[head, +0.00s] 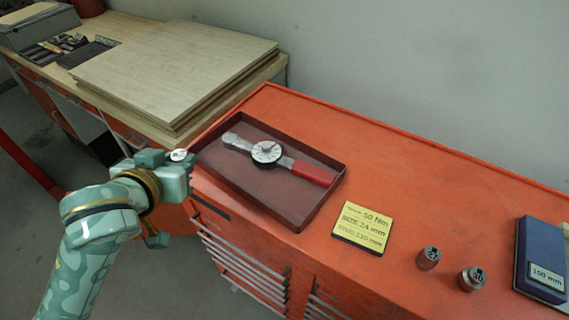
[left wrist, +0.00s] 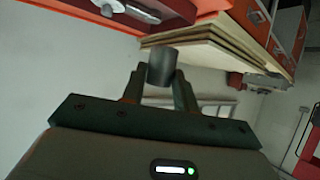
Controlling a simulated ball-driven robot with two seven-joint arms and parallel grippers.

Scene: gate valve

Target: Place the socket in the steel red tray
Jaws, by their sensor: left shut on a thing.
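The dark red steel tray (head: 250,184) lies on the orange cabinet top, with a torque wrench (head: 267,153) in it; the wrench has a round dial and a red handle. My left gripper (head: 180,162) is just left of the tray, beyond the cabinet's edge. It is shut on a grey cylindrical socket (left wrist: 162,66), seen clearly between the fingers in the left wrist view. In the head view only a small bright end of the socket (head: 178,155) shows, above the fingers. My right gripper is not in view.
Two more sockets stand on the cabinet (head: 395,207), a left one (head: 428,258) and a right one (head: 472,279). A yellow card (head: 363,228) lies right of the tray. A blue box (head: 538,262) is at far right. A wooden bench with stacked boards (head: 175,75) adjoins behind left.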

